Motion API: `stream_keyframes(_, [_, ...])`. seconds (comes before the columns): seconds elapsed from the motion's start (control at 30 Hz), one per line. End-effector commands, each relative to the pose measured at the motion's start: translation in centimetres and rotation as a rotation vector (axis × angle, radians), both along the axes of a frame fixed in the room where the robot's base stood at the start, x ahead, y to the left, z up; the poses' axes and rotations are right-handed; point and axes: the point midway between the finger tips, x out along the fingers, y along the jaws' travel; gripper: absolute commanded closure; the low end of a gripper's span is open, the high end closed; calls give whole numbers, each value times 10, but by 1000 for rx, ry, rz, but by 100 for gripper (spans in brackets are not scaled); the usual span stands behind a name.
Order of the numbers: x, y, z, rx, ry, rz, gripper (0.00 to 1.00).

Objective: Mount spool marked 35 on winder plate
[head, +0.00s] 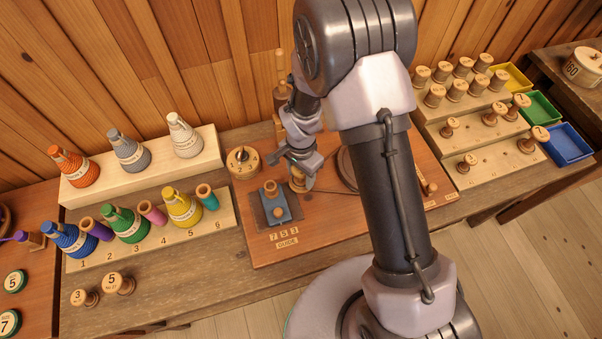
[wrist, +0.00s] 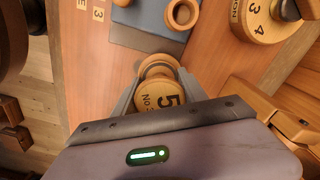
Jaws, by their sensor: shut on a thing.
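My gripper (head: 300,163) is low over the red-brown board, just right of the blue guide block (head: 283,207). It is shut on a wooden spool (head: 297,181), and the jaws also show in the wrist view (wrist: 160,82). There the held spool's pale top (wrist: 163,102) shows a large 5 and "No 3", the rest of the mark being hidden by the gripper. I cannot tell whether the spool touches the board. A dark round disc (head: 346,170), possibly the winder plate, is partly hidden behind my arm.
A numbered wooden dial (head: 243,162) stands left of the gripper, close to the guide block. Two loose spools (head: 118,284) stand at the bench's front left. Thread cones (head: 183,207) fill racks at left. A stepped spool rack (head: 480,130) and coloured trays (head: 568,143) are at right.

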Motion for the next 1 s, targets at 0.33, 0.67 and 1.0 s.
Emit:
stream_keyframes(0.33, [0, 0, -2, 0, 0, 0, 41])
stream_keyframes(0.67, [0, 0, 24, 0, -1, 0, 41])
stream_keyframes(1.0, [0, 0, 63, 0, -1, 0, 41])
